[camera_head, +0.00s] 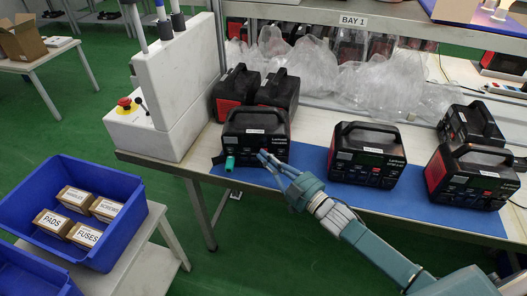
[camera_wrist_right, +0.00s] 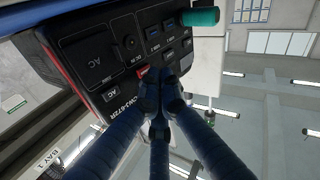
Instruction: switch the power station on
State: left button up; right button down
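The black power station (camera_head: 254,132) with red sides stands at the left end of the blue mat (camera_head: 285,181), its front panel towards me. My right gripper (camera_head: 265,156) comes from the lower right, with its fingertips at the lower right of that panel. In the right wrist view the panel (camera_wrist_right: 93,55) shows sideways with sockets and labelled buttons. My right gripper's fingers (camera_wrist_right: 160,88) are drawn together, empty, close to a small red button (camera_wrist_right: 142,72). I cannot tell if they touch it. A teal cylinder (camera_head: 230,163) sticks out at the panel's lower left. My left gripper is out of view.
Several more power stations stand around, two on the mat's right side (camera_head: 366,154) and a pair behind (camera_head: 277,90). Clear plastic bags (camera_head: 300,66) lie at the back. A white cabinet with a red stop button (camera_head: 125,102) stands left. A blue crate (camera_head: 126,187) holds small boxes.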

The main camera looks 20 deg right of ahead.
jog(key=shift+w+d, duration=0.15)
jog(key=shift+w, duration=0.2)
dwell(0.6)
jog(key=shift+s, duration=0.1)
jog(key=shift+s+a+p, duration=0.3)
jog(key=shift+s+p, duration=0.1)
jog(key=shift+s, duration=0.3)
jog(key=shift+s+a+r+p, duration=0.1)
jog(key=shift+s+a+p, duration=0.1)
jog(key=shift+s+p, duration=0.25)
jog(key=s, duration=0.1)
jog(key=s+a+p, duration=0.1)
jog(key=s, duration=0.1)
jog(key=s+p, duration=0.1)
jog(key=shift+s+a, duration=0.35)
